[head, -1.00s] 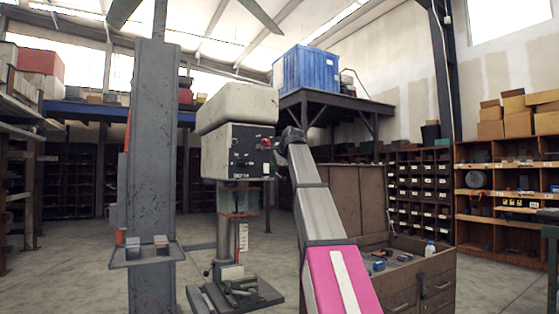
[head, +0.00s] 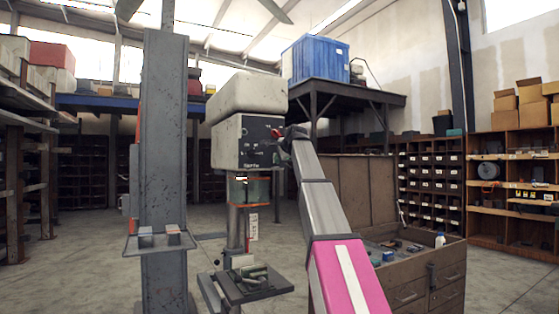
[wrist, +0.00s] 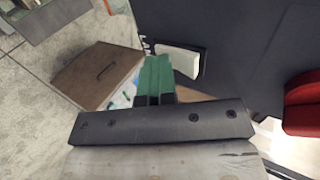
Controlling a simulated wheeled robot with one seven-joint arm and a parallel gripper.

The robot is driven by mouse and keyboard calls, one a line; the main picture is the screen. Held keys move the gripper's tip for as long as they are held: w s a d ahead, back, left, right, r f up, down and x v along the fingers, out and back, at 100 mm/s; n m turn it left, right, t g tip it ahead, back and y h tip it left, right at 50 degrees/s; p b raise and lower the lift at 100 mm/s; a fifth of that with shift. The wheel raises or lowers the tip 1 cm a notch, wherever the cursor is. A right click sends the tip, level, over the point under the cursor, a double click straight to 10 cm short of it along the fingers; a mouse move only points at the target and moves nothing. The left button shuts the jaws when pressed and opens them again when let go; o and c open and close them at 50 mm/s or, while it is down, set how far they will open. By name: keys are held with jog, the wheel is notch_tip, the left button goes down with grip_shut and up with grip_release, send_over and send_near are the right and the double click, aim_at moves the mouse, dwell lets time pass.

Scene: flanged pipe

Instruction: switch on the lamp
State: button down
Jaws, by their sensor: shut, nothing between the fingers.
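A machine with a pale rounded top (head: 250,92) and a dark control panel (head: 258,142) stands in the middle of the head view. My gripper (head: 281,150) is at the panel's right side, close to a red knob (head: 275,133). In the wrist view my green fingers (wrist: 155,72) are shut together and empty. Their tips are beside a pale rectangular switch-like piece (wrist: 181,61) on the dark panel (wrist: 222,50); I cannot tell if they touch it. The red knob (wrist: 302,104) is at the right. I cannot make out a lit lamp.
A grey column (head: 163,165) with a small shelf stands left of the machine. A wooden workbench with drawers (head: 425,285) and tools on top is right of my arm. Shelving lines the back and right. Open concrete floor (head: 95,265) lies to the left.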

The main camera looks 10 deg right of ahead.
jog(key=shift+w+f+t, duration=0.2)
jog(key=shift+w+t, duration=0.05)
jog(key=shift+t, duration=0.15)
jog(key=shift+w, duration=0.1)
